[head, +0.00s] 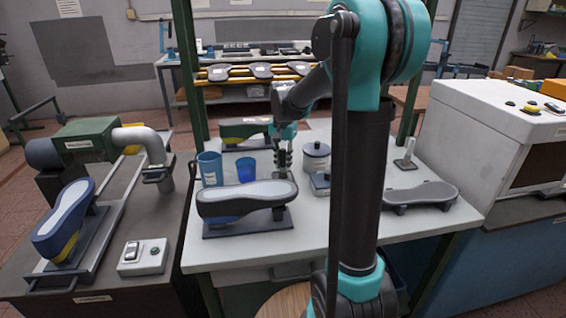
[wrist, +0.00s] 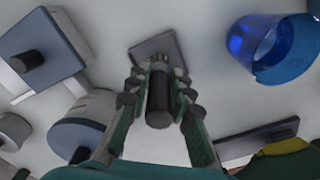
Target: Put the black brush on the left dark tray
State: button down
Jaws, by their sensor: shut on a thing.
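My gripper (head: 283,158) points down over the middle of the white table. In the wrist view its fingers (wrist: 160,105) are closed around the black cylindrical handle of the black brush (wrist: 160,98). A dark square plate (wrist: 152,46) shows beyond the handle, seemingly its base; whether it touches the table I cannot tell. In the head view the brush (head: 281,166) is mostly hidden by the fingers and the last. A dark tray (head: 222,232) at the table's front left carries a black last with a pale top (head: 246,198). Another dark tray (wrist: 232,150) lies at the back left under a green-yellow last.
Two blue cups (head: 209,168) (head: 246,170) stand left of my gripper. A lidded white pot (head: 316,157) and a grey box with a knob (head: 320,184) stand close on its right. A dark sole-shaped piece (head: 420,194) lies at the right, with bare table between.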

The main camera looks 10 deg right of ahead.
jog(key=c, duration=1.3)
grip_release()
jog(key=shift+c, duration=0.2)
notch_tip(320, 180, up, 12)
jog(key=shift+r, duration=0.15)
